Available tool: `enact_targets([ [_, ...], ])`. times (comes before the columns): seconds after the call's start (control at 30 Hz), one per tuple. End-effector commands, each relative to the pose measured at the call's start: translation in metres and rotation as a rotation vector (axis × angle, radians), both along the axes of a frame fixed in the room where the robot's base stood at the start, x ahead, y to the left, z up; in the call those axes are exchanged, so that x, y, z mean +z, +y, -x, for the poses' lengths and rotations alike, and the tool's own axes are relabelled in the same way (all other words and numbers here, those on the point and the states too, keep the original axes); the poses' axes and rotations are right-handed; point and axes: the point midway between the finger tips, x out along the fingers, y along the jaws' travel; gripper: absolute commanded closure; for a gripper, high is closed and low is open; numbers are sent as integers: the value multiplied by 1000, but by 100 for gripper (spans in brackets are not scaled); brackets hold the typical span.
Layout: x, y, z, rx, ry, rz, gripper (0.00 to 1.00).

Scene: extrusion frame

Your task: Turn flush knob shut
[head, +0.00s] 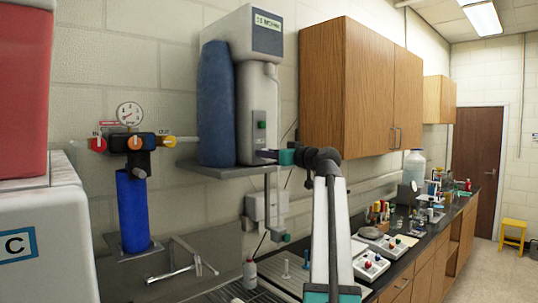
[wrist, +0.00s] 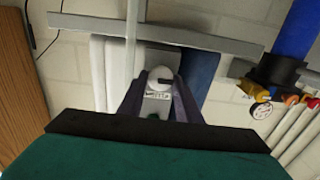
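In the wrist view, a white round knob (wrist: 158,74) with a dark slot or bar sits on a grey plate with a small label too small to read. My gripper (wrist: 159,82) is open, with one dark finger on each side of this knob; whether they touch it I cannot tell. In the head view, my gripper (head: 266,154) is at the lower part of the grey panel (head: 259,126) on the white wall unit and hides the knob. No readable label shows which knob is the flush one; an orange knob (head: 135,142) also sits on the filter manifold.
A shelf (head: 215,172) carries the wall unit and a blue tank (head: 217,105). The blue filter (head: 132,210) with its gauge and red and yellow knobs is at left. A wooden cabinet (head: 345,88) hangs close on the right. The bench below holds several small items.

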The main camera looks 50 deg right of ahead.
Motion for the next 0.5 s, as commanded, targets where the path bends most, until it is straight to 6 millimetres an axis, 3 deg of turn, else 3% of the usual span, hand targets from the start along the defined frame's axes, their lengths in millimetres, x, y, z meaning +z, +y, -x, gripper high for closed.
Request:
enact_targets([
  [0.5,0,-1,1,-1,-7,-88,91],
])
